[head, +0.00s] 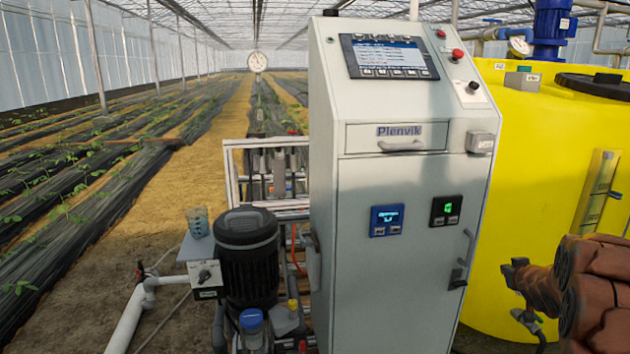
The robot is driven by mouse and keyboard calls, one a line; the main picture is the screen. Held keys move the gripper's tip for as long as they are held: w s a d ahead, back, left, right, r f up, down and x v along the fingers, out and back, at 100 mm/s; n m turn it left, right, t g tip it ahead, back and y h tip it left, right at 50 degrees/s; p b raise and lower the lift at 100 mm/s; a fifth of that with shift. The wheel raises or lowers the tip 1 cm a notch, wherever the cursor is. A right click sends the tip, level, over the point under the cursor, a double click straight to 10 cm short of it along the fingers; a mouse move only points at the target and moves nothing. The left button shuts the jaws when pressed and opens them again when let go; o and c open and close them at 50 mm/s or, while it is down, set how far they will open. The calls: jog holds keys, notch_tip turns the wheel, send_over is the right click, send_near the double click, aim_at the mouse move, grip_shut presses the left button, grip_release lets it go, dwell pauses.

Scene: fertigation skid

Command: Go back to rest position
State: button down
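I make out no gripper fingers in the head view. A brown, ridged shape (595,295) fills the lower right corner, with a narrower part reaching left in front of the yellow tank. I cannot tell whether it is part of my arm. The grey control cabinet (400,255) stands upright in the middle, with its drawer and door closed. Its top panel carries a lit screen (388,55), a red button (457,54) and a dark knob (473,87).
The yellow tank (540,170) stands right of the cabinet. A black pump motor (247,250), a small shelf with a patterned cup (198,221) and a white pipe (130,318) stand left. A round gauge (257,61) rises behind. Sandy ground between plant rows is open at left.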

jog(key=s+a+g+y, duration=0.1)
jog(key=s+a+g, duration=0.4)
jog(key=s+a, duration=0.9)
jog(key=s+a+g+y, duration=0.1)
jog(key=s+a+g, duration=0.4)
jog(key=s+a, duration=0.85)
jog(key=s+a+g+y, duration=0.3)
jog(key=s+a, duration=0.5)
jog(key=s, duration=1.1)
notch_tip(320, 180, up, 22)
jog(key=s+g+h+p, duration=0.1)
jog(key=s+p, duration=0.1)
jog(key=p, duration=1.9)
jog(key=shift+s+a+r, duration=0.25)
jog(key=shift+s+a, duration=0.1)
jog(key=shift+a, duration=0.1)
